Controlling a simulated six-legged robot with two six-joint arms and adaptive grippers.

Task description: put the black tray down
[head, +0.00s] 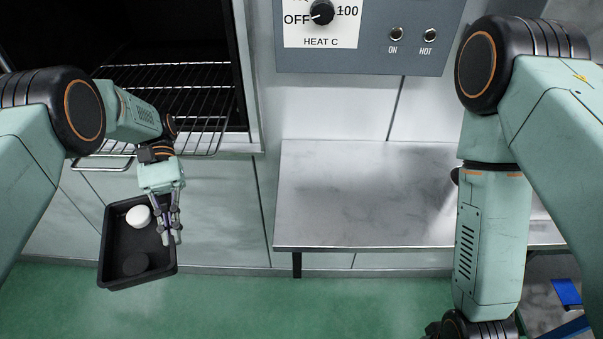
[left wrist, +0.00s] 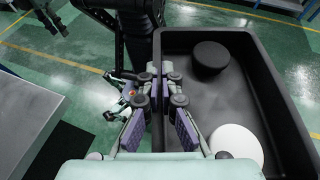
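The black tray (head: 108,250) hangs in the air at the left in the head view, in front of the oven and above the green floor. It holds a white round piece (head: 138,216) and a black round piece (head: 135,264). My left gripper (head: 172,238) is at the tray's right wall. In the left wrist view, the fingers of my left gripper (left wrist: 160,72) close from both sides on the wall of the tray (left wrist: 277,75). The white piece (left wrist: 236,144) and black piece (left wrist: 209,57) lie apart inside it. My right gripper is out of view below the right arm.
An open oven with a wire rack (head: 185,85) pulled partly out stands behind the left arm. A bare metal table (head: 360,195) is in the middle, below a control panel (head: 375,50). Its top is clear. A blue object (head: 567,292) lies at the far right.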

